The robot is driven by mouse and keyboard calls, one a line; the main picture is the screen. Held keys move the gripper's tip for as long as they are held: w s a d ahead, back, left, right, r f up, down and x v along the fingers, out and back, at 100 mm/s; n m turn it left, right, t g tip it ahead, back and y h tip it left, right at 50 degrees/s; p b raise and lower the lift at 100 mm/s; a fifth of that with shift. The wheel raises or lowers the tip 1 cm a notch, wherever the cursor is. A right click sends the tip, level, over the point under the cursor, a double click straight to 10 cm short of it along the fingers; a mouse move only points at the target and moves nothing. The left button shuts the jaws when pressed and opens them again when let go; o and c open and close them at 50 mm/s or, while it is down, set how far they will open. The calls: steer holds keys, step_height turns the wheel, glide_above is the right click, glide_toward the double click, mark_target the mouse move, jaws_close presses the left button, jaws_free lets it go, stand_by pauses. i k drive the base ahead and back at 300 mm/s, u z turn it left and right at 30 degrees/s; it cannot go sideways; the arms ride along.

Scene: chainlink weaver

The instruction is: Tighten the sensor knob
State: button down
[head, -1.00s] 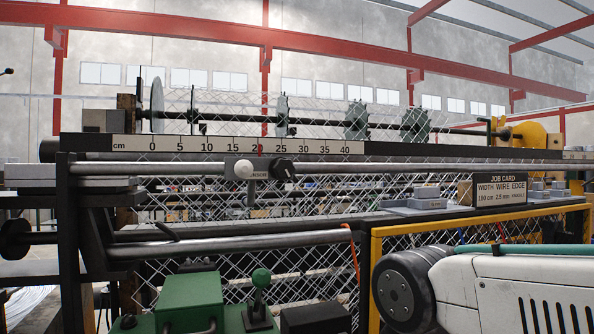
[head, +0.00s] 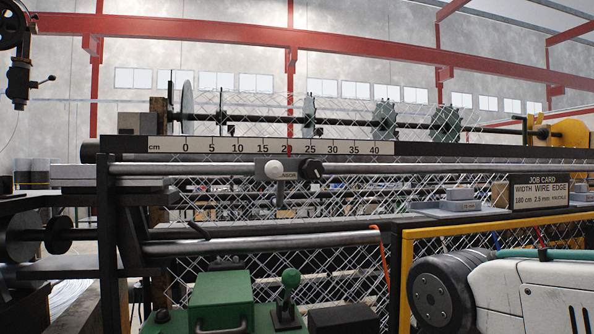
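The sensor knob (head: 313,169) is a black knob on the right of a small grey sensor block (head: 291,176). A white round sensor (head: 274,170) is on the block's left. The block rides on a horizontal steel rail (head: 210,168) below a cm scale (head: 240,147), with a red mark near 20. Whether the knob is tight or loose cannot be seen. Part of my white arm (head: 545,290) with a dark joint shows at the lower right. My gripper is not in view.
A job card (head: 540,191) and grey blocks (head: 460,201) stand on the ledge at right. A yellow frame (head: 480,225) with mesh lies below. A green box (head: 221,300) and a green-knobbed lever (head: 288,300) stand in front, under the sensor.

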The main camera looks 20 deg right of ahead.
mark_target(313, 169)
steer(key=u, duration=1.05)
steer(key=k, duration=0.95)
steer(key=z, duration=1.2)
steer(key=i, duration=0.5)
